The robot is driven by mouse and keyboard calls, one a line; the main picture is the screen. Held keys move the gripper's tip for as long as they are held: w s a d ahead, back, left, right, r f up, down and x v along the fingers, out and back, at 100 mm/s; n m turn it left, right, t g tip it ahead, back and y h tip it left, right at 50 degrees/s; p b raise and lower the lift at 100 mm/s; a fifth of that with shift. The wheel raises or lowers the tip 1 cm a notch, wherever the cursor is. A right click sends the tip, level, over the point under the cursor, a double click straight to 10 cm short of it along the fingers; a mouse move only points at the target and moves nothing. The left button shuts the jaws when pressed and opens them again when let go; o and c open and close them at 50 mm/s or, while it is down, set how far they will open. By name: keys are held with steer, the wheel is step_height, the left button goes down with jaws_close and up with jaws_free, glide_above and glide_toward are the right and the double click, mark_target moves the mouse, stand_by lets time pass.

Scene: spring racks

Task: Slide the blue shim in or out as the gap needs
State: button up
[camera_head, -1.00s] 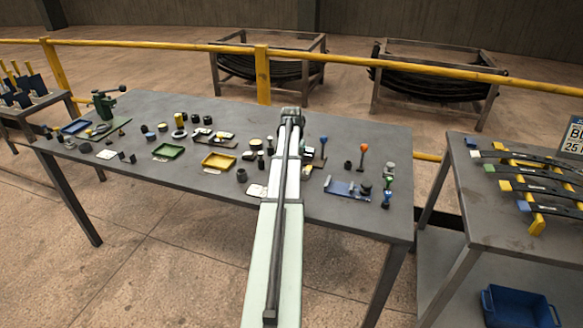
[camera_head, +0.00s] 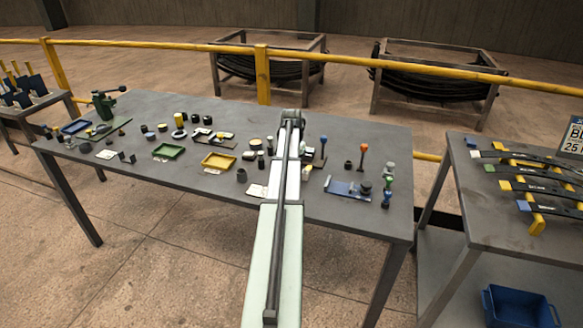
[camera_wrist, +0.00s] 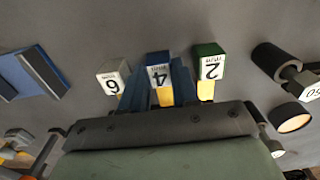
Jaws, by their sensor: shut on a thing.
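In the wrist view the blue shim (camera_wrist: 158,73), a small block with a white label marked 4, stands between the two dark blue fingers of my gripper (camera_wrist: 158,90). The fingers are shut on it. A yellow part shows just below its label. A green block (camera_wrist: 209,62) marked 2 is close on the right, and a grey block (camera_wrist: 113,75) with a label reading like 6 is on the left. In the head view my arm hides my gripper's fingertips and the held shim. I cannot make out the gap.
Many small parts lie on the grey table (camera_head: 330,222). A yellow tray (camera_head: 219,162) and a green tray (camera_head: 167,152) are left of my arm. A blue fixture plate (camera_head: 340,187) and upright handled pieces, one orange-topped (camera_head: 363,150), stand on its right. A dark cylinder (camera_wrist: 272,60) is near the gripper.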

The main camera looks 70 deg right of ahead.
jaws_close()
steer(key=shift+d, duration=2.25)
steer(key=o, duration=1)
jaws_free()
step_height(320, 180, up, 14)
steer(key=shift+f, duration=0.1)
